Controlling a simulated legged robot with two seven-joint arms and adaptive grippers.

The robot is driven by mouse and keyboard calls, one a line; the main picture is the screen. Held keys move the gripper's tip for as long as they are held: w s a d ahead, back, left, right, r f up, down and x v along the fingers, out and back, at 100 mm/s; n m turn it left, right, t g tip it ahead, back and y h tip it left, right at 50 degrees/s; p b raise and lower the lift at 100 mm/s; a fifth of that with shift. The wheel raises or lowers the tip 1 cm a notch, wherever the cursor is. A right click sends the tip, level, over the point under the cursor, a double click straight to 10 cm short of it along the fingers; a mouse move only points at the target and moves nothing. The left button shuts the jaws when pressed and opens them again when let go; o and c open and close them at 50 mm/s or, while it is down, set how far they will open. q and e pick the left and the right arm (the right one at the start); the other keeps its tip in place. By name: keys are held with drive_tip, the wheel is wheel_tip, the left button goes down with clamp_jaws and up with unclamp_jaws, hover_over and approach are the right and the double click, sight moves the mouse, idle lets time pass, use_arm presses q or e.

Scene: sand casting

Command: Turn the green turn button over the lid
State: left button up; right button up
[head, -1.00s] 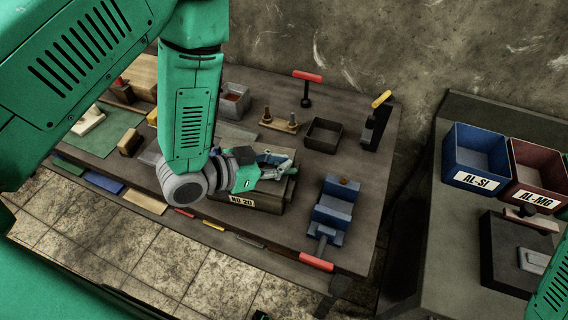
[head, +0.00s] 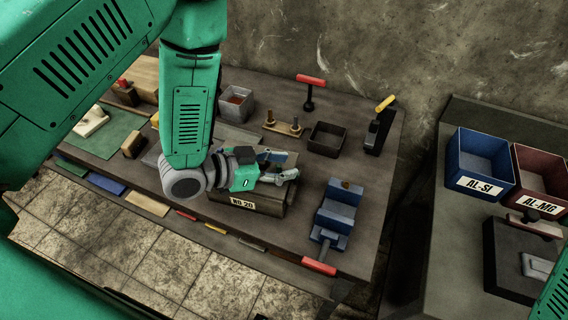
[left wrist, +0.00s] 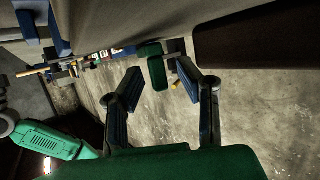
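My left gripper (head: 284,166) is over the box with the NO 20 label (head: 243,203) in the head view, and it hides much of the box top. Its two fingers stand apart with nothing held; the left wrist view shows the open gap (left wrist: 158,82). In that view a green, rounded plate (left wrist: 158,68), which looks like the turn button, lies beyond the fingertips, nearly in line with the gap. I see no contact with it. The button and lid cannot be made out in the head view. My right gripper is not in view.
A blue vise (head: 337,213) with a red handle stands right of the box. Behind are a dark open tray (head: 326,139), a wooden holder with two pegs (head: 283,130) and a red-handled tool (head: 309,92). Blue (head: 481,163) and red bins stand on the right bench.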

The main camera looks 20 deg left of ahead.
use_arm(q)
drive_tip(key=v, duration=1.2)
drive_tip(key=shift+f, duration=0.15)
